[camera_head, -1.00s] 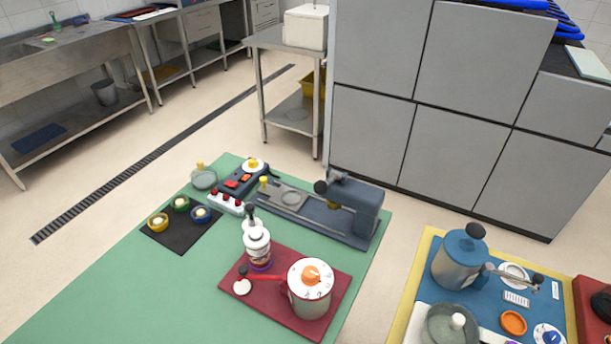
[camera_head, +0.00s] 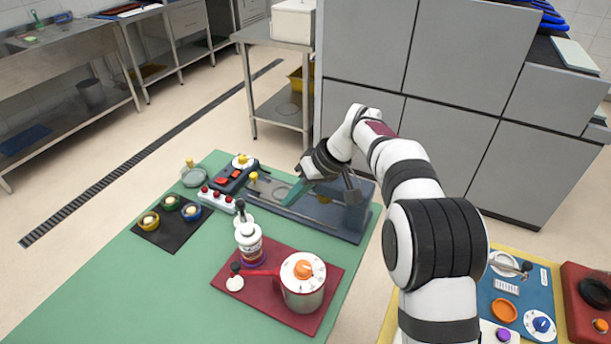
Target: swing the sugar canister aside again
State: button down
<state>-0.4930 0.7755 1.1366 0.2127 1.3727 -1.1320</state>
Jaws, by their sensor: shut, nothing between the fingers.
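No label reads as sugar, so I cannot tell for certain which container is the sugar canister. A round metal canister (camera_head: 303,293) with a white lid and orange knob stands upright on the dark red board (camera_head: 325,314). A red bar with a black knob (camera_head: 236,266) reaches left from it. A white labelled bottle (camera_head: 249,243) stands just behind the bar. My gripper (camera_head: 308,172) is shut and empty, over the grey-blue machine (camera_head: 347,219) behind the board. It is well apart from the canister; whether it touches the machine is unclear.
On the green mat (camera_head: 180,262) stand a switch box (camera_head: 232,178), a red-knobbed strip (camera_head: 216,200) and a black pad with small bowls (camera_head: 168,229). The mat's front left is clear.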

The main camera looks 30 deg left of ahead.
aim_at(239, 237)
jog(key=x, duration=1)
jog(key=shift+a+f, duration=0.2)
jog(key=shift+a, duration=0.25)
jog(key=shift+s+a+m+t, duration=0.25)
jog(key=shift+s+m, duration=0.15)
jog(key=shift+s, duration=0.1)
jog(key=shift+s+a+m+t, duration=0.3)
jog(key=shift+s+m, duration=0.1)
jog(key=shift+s, duration=0.15)
jog(key=s+a+m+t, duration=0.1)
jog(key=s+m, duration=0.1)
jog(key=s+a+m+t, duration=0.1)
jog(key=a+m, duration=0.1)
jog(key=shift+s+a, duration=0.2)
jog(key=shift+s, duration=0.2)
jog(key=s+a, duration=0.2)
jog(key=a, duration=0.5)
jog(key=shift+s, duration=0.35)
jog(key=shift+t, duration=0.25)
